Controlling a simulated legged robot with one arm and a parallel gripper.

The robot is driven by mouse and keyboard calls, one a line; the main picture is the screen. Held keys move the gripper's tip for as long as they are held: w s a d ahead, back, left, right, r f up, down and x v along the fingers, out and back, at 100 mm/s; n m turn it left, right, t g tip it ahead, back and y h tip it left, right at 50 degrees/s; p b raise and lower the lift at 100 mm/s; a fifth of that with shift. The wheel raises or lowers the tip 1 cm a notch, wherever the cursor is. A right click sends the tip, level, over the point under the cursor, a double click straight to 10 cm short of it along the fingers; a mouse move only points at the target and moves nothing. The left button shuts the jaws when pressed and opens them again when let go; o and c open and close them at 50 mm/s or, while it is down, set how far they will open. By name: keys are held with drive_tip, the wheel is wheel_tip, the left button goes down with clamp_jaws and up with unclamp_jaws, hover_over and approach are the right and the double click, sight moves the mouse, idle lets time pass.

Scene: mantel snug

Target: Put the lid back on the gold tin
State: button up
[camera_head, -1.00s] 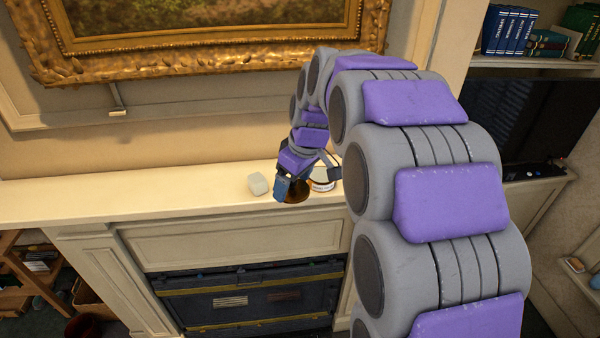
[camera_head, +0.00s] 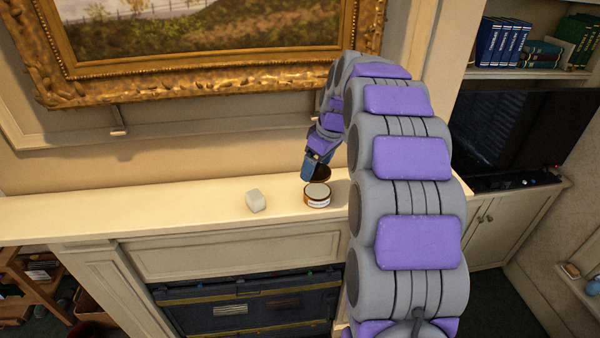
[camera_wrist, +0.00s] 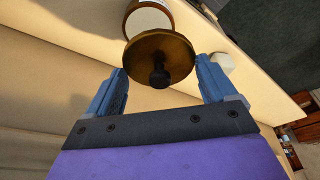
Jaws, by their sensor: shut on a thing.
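The gold tin (camera_head: 317,201) stands upright and lidless on the mantel shelf, with a pale top face and a white label band. It also shows at the top of the wrist view (camera_wrist: 148,19). The round brown-gold lid (camera_wrist: 160,56), with a dark knob, lies between my blue fingers in the wrist view. My gripper (camera_head: 311,173) is shut on the lid and holds it just behind the tin in the head view. The lid's edge (camera_head: 322,174) shows there beside the fingers, apart from the tin as far as I can see. The fingers partly hide the lid.
A small whitish block (camera_head: 255,201) sits on the mantel shelf (camera_head: 130,211) left of the tin; the shelf further left is clear. A gold-framed painting (camera_head: 200,85) hangs above. A dark screen (camera_head: 525,125) and bookshelves are at the right.

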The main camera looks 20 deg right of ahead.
sight(321, 170)
drive_tip(key=shift+w+d, duration=0.25)
drive_tip(key=shift+d, duration=0.4)
drive_tip(key=shift+s+x, duration=0.25)
drive_tip(key=shift+x, duration=0.9)
wheel_tip(321, 170, down, 3)
drive_tip(key=shift+r+b, duration=0.2)
drive_tip(key=shift+b, duration=0.3)
drive_tip(key=shift+f+b, duration=0.5)
drive_tip(key=shift+f, duration=0.35)
drive_tip(key=shift+d+f+b, duration=0.1)
drive_tip(key=shift+f+b, duration=0.1)
drive_tip(key=shift+b, duration=0.6)
idle(0.6)
drive_tip(key=o, duration=0.9)
